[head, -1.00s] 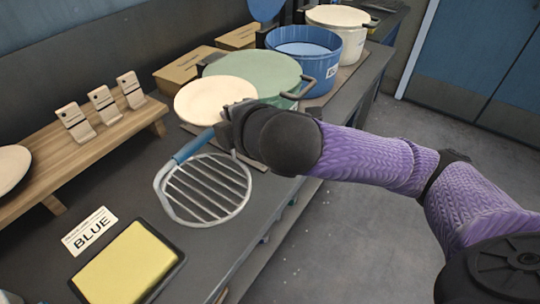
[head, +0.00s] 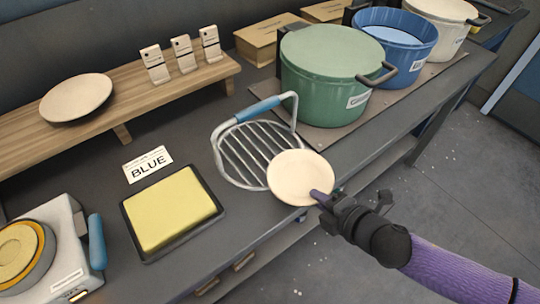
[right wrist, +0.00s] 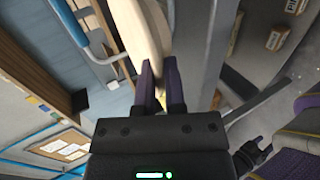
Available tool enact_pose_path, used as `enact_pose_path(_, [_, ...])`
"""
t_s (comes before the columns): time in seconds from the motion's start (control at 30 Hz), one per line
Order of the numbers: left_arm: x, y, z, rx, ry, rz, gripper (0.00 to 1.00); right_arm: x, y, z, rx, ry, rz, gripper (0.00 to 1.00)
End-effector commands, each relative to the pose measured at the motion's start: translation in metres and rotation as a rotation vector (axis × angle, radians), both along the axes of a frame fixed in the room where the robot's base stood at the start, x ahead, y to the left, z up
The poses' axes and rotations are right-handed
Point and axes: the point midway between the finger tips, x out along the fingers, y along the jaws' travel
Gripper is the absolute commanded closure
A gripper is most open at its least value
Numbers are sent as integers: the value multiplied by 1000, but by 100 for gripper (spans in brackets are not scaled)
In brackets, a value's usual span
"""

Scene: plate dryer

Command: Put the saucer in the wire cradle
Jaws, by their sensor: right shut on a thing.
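The saucer (head: 291,176), a pale cream disc, is held by its near right edge in my right gripper (head: 320,196). In the right wrist view the saucer (right wrist: 141,32) shows nearly edge-on between the fingers. The wire cradle (head: 243,153), a grey wire frame with parallel bars and a blue grip on its raised loop, stands on the dark counter. In the head view the saucer overlaps the cradle's right front part and hides it. I cannot tell whether they touch. My left gripper is not seen in the head view.
A green pot (head: 330,90) and a blue pot (head: 392,45) stand behind on the right. A yellow sponge-like pad (head: 170,208) in a black tray and a BLUE card (head: 147,164) lie left of the cradle. A wooden shelf (head: 122,112) holds another pale dish (head: 76,98).

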Motion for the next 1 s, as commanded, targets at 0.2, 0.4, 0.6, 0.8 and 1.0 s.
enact_pose_path(0.2, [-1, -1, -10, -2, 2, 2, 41, 69, 50, 0, 2, -7, 1, 100])
enact_pose_path(0.4, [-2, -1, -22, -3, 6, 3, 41, 110, 79, -1, 1, -3, 0, 100])
enact_pose_path(0.6, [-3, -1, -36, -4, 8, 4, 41, 115, 82, -23, 1, 3, -2, 100])
enact_pose_path(0.8, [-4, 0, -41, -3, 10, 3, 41, 115, 82, -35, 1, -1, -1, 100])
enact_pose_path(1.0, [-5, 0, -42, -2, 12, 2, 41, 115, 82, -37, 0, 0, -1, 85])
